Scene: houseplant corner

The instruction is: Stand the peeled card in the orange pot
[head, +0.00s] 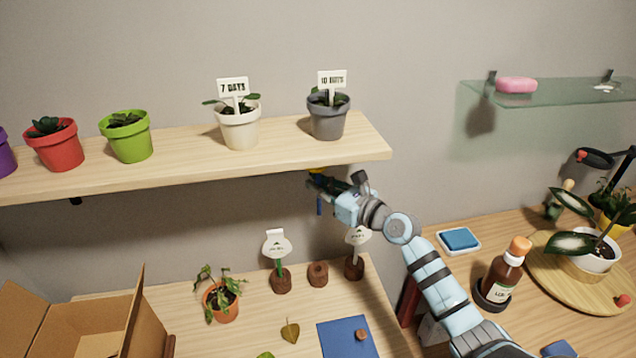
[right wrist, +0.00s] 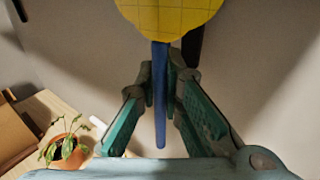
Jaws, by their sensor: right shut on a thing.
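My right gripper (head: 318,184) is shut on the blue stem of a yellow card (right wrist: 170,18). The card is round-edged with a grid on its face, and the top is cut off in the right wrist view. In the head view only a little yellow and the blue stem (head: 319,207) show, just under the shelf's front edge. The orange pot (head: 222,308), with a drooping plant, stands on the lower table, left of and below the gripper. The orange pot also shows in the right wrist view (right wrist: 66,155), well apart from the card. My left gripper is out of view.
The wooden shelf (head: 200,165) with several pots is close above the gripper. Labelled stakes in brown plugs (head: 281,282) stand behind and right of the orange pot. A cardboard box (head: 95,325) is to its left; a blue mat (head: 340,340) and dry leaf (head: 290,331) lie right.

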